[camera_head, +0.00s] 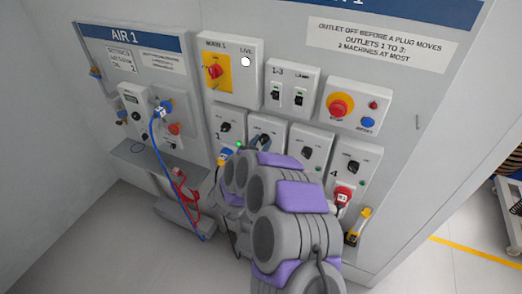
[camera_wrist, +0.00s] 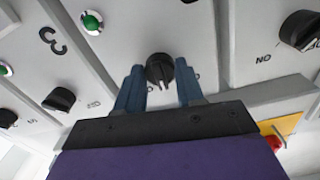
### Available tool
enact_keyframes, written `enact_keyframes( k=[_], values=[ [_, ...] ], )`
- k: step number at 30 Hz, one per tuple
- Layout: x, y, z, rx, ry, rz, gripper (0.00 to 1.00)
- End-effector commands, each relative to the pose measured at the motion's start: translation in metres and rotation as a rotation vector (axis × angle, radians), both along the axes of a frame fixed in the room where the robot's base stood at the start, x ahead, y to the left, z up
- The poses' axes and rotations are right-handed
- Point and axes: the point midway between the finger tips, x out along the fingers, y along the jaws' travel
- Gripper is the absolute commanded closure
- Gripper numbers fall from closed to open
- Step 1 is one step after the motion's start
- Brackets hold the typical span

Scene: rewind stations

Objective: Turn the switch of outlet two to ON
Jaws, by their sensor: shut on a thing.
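The outlet two switch is a round black knob on a light panel, seen in the wrist view (camera_wrist: 159,66). My gripper (camera_wrist: 160,82) has its blue fingers on either side of this knob and is shut on it. The fingers partly cover the lettering beside the knob. Its pointer faces roughly down in the wrist view, and I cannot tell whether it sits at ON. A green lamp (camera_wrist: 92,22) is at its upper left there. In the head view my arm hides the lower part of outlet two (camera_head: 267,130).
Outlet three's knob (camera_wrist: 60,99) is left and outlet one's (camera_wrist: 302,30) right in the wrist view. Outlet four (camera_head: 352,166) holds a red plug (camera_head: 342,195). Above are a red main switch (camera_head: 214,71) and a red stop button (camera_head: 340,105). A blue hose (camera_head: 157,130) hangs left.

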Motion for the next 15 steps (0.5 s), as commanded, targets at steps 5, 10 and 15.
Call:
enact_keyframes(
  k=[5,10,15],
  values=[
    [-0.0009,0.0013,-0.0069,0.158,-0.051,0.003,0.93],
    [-0.0009,0.0015,-0.0063,0.310,-0.107,0.003,0.93],
    [-0.0009,0.0012,-0.0070,0.448,-0.155,0.001,0.93]
  ],
)
